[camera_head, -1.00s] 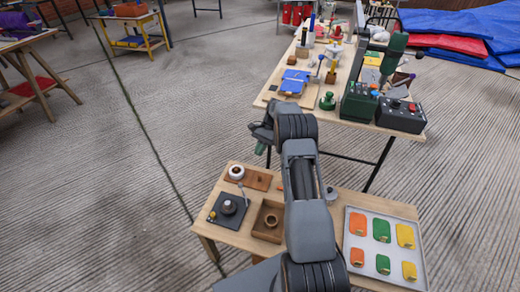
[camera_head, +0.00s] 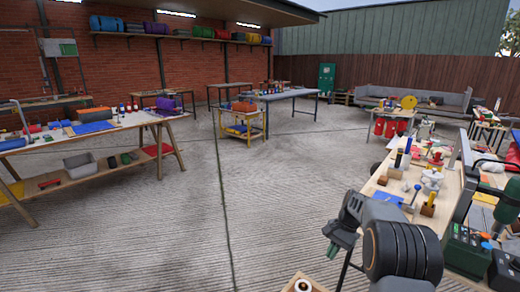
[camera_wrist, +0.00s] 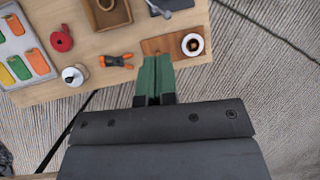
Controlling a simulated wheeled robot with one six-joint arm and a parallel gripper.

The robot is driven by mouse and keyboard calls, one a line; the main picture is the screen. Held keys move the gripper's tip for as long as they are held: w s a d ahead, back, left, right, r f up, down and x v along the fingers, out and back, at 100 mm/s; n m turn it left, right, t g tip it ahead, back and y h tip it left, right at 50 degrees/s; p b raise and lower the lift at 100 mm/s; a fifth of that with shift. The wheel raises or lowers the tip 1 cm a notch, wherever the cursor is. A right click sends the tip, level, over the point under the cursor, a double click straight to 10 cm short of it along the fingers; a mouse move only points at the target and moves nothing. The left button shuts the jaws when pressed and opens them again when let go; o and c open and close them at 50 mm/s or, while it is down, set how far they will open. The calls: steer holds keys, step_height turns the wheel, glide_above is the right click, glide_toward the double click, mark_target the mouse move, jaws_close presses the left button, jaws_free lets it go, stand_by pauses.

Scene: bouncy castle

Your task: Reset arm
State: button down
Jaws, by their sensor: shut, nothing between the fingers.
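My gripper (camera_wrist: 155,75) shows in the wrist view with its green fingers together and nothing between them. It points down toward the edge of a low wooden table (camera_wrist: 110,88), in front of a brown board with a white ring-shaped piece (camera_wrist: 193,44). In the head view my gripper (camera_head: 334,243) hangs at the lower middle, to the left of my bent dark grey arm. The height of the fingers above the table is unclear.
The low table also holds a tray of coloured pieces (camera_wrist: 22,48), a red roll (camera_wrist: 61,39) and orange-black pliers (camera_wrist: 115,61). A cluttered workbench (camera_head: 400,187) stands at right, another table (camera_head: 120,123) at left. The concrete floor (camera_head: 250,190) between is clear.

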steer(key=s+a+r+n+t+h+p, duration=0.1)
steer(key=s+a+r+n+p, duration=0.25)
steer(key=r, duration=0.55)
steer(key=s+a+r+n+t+h+p, duration=0.15)
steer(key=s+r+p, duration=0.25)
steer(key=s+r, duration=0.4)
steer(key=s+a+r+n+t+h+p, duration=0.2)
steer(key=s+r+p, duration=0.4)
steer(key=s, duration=0.5)
steer(key=shift+s+a+r+n+t, duration=0.2)
steer(key=shift+a+r+n+t, duration=0.3)
steer(key=shift+r+n+t, duration=0.5)
steer(key=shift+f, duration=0.3)
